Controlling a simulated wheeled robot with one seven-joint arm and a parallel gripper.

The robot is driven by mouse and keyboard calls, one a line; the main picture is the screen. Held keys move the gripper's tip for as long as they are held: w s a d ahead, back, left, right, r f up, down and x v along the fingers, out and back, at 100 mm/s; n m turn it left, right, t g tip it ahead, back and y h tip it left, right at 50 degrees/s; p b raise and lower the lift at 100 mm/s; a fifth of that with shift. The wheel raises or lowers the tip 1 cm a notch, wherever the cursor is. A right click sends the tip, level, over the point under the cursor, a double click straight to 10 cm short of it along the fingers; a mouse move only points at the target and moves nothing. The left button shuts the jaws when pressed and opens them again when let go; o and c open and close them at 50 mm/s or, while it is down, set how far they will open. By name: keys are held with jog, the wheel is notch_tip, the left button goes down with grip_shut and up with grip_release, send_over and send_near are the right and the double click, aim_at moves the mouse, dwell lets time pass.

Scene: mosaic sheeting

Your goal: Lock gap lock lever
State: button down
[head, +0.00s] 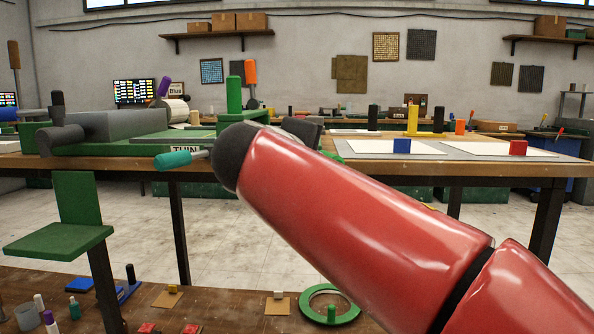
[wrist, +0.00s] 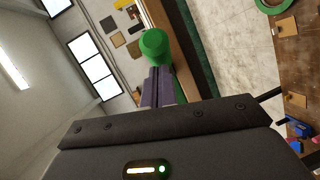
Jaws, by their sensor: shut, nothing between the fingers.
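A lever with a teal handle (head: 173,160) sticks out from the front edge of a green machine (head: 120,150), just left of a "THIN" label (head: 186,149); it is probably the gap lock lever, but no label names it so. The machine has a grey roller block and a green upright post (head: 234,97). My gripper (wrist: 157,90) is shut and empty in the wrist view, its fingers pointing toward a green cylinder (wrist: 155,43). I cannot tell whether they touch it. In the head view my red arm hides most of the gripper. The teal handle cannot be made out in the wrist view.
The wooden bench (head: 400,157) holds white sheets with a blue block (head: 402,146) and a red block (head: 518,148). A green seat-like plate (head: 58,243) stands in front at left. A low table (head: 230,300) with small items and a green ring (head: 308,304) is nearer.

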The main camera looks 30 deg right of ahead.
jog(key=shift+s+d+n+t+y+b, duration=0.2)
jog(key=shift+s+d, duration=0.05)
jog(key=shift+d, duration=0.35)
jog(key=shift+s+d+n+t+y+b, duration=0.15)
jog(key=shift+s+d+n+t+y, duration=0.1)
jog(key=shift+d, duration=0.3)
jog(key=shift+s+d, duration=0.1)
jog(key=shift+d, duration=0.05)
